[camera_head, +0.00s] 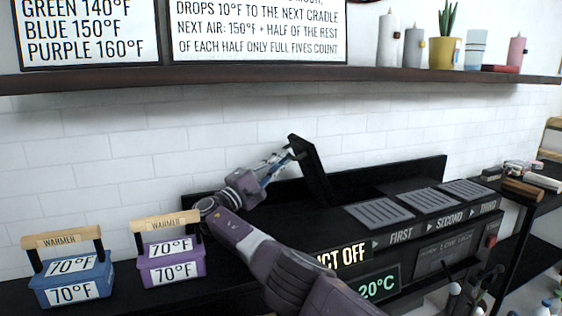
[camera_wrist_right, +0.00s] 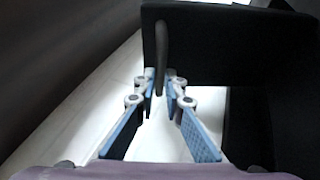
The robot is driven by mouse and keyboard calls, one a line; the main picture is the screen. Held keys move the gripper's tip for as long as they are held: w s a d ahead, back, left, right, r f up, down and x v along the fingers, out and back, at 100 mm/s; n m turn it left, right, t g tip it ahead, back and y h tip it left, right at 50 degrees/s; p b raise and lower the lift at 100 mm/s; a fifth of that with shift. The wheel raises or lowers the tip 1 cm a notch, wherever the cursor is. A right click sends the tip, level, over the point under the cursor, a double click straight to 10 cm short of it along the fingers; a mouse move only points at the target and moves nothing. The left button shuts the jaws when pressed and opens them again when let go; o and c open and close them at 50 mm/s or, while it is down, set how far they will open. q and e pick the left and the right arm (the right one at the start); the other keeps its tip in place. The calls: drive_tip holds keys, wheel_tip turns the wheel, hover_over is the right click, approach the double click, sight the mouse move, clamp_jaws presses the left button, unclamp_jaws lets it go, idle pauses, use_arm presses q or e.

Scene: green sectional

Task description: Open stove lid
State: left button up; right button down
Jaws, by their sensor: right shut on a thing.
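The black stove lid (camera_head: 314,172) stands raised and steeply tilted at the left part of the black stove (camera_head: 398,197). My right gripper (camera_head: 290,156) reaches it from the left side, in front of the white tiled wall. In the right wrist view, the lid (camera_wrist_right: 240,45) is a dark panel with a curved grey handle (camera_wrist_right: 161,42). My right gripper (camera_wrist_right: 161,88) is shut on this handle, with its fingers on either side. My arm hides part of the stove's left front. My left gripper is not in view.
Grey slatted cradles (camera_head: 380,213) marked first, second and third lie on the stove's right part. A blue warmer (camera_head: 72,283) and a purple warmer (camera_head: 171,262) stand at the left. A dark shelf (camera_head: 270,78) runs above, leaving open space before the wall.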

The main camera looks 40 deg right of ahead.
drive_tip(key=shift+s+d+f, duration=0.2)
drive_tip(key=shift+d+f, duration=0.15)
drive_tip(key=shift+f, duration=0.15)
drive_tip(key=c, duration=2)
unclamp_jaws()
drive_tip(key=shift+d, duration=0.25)
drive_tip(key=shift+r, duration=0.1)
drive_tip(key=shift+w+a+r, duration=0.1)
drive_tip(key=shift+a+r, duration=0.05)
drive_tip(key=shift+a, duration=0.05)
